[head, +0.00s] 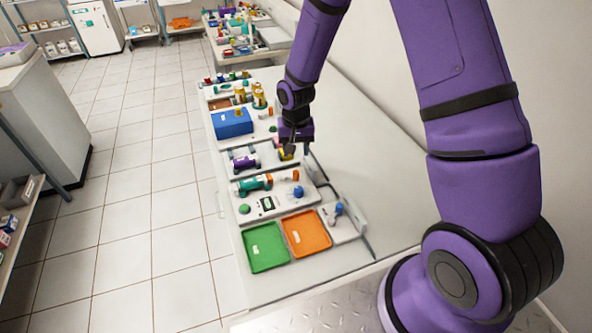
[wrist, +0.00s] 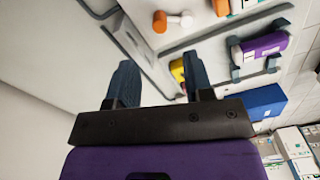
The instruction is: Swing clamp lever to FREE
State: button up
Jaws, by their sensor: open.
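My gripper (head: 290,150) is open over the tray with the purple cylinder. In the wrist view its two dark fingers (wrist: 160,64) are apart, with no object clearly held between them. A yellow piece (wrist: 178,70) shows beside the right finger, partly hidden by it; it also shows just below the gripper in the head view (head: 285,156). I cannot tell whether they touch. The purple cylinder (wrist: 263,47) lies in dark cradle supports, left of the gripper in the head view (head: 245,162). An orange-ended white lever (wrist: 170,20) lies farther off. No FREE marking is readable, and which part is the clamp lever is unclear.
A teal-and-orange cylinder (head: 254,184), a blue knob (head: 298,191) and a blue-topped fixture (head: 338,209) stand nearer. Green (head: 265,248) and orange (head: 306,233) trays lie at the front. A blue box (head: 232,123) and yellow bottles (head: 259,98) stand behind. The right tabletop is clear.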

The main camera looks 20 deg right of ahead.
aim_at(296, 171)
notch_tip(296, 171, down, 9)
jog(key=shift+r, duration=0.1)
dwell(0.3)
grip_shut()
